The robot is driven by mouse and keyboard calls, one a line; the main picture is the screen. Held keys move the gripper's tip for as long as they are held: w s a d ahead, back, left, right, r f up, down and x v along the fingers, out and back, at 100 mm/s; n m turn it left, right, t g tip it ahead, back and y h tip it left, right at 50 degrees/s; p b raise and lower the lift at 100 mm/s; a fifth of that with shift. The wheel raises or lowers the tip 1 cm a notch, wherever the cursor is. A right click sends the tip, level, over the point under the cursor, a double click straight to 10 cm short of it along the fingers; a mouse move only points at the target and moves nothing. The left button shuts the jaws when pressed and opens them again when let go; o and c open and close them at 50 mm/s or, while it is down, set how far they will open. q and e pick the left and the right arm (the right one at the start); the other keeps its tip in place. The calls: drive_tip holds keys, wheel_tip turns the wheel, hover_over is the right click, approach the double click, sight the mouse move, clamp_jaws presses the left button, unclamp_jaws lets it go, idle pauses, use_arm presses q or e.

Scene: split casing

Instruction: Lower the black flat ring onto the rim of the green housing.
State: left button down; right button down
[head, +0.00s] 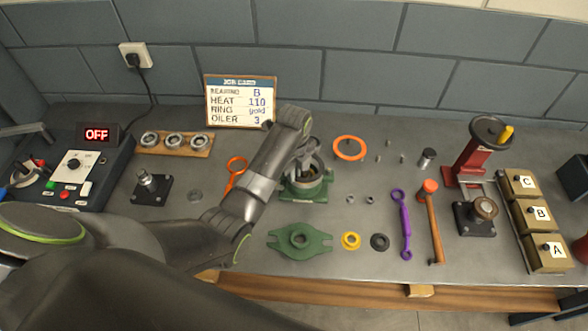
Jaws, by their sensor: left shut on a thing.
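The green housing (306,190) stands on the bench near the middle of the head view, its rim partly covered by my left gripper (307,160). My left arm reaches in from the left and bends down over the housing. The left gripper is shut just above or at the rim. A dark curved edge there looks like the black flat ring (318,169), held in the jaws. The gripper hides much of it, so I cannot tell whether it touches the rim. My right gripper is not in view.
An orange ring (349,148) lies right of the housing. A green flanged cover (299,241), a yellow ring (350,241) and a small dark ring (380,242) lie in front. A purple wrench (403,225) and a hammer (432,220) lie further right. A job card (240,101) stands behind.

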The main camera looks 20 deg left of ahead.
use_arm(q)
drive_tip(key=shift+f+b, duration=0.4)
drive_tip(key=shift+f, duration=0.75)
idle(0.4)
drive_tip(key=c, duration=1.4)
unclamp_jaws()
drive_tip(key=shift+f, duration=0.1)
drive_tip(key=shift+o, duration=0.2)
wheel_tip(320, 180, up, 3)
drive_tip(key=p, duration=0.3)
drive_tip(key=shift+r, duration=0.45)
wheel_tip(320, 180, up, 7)
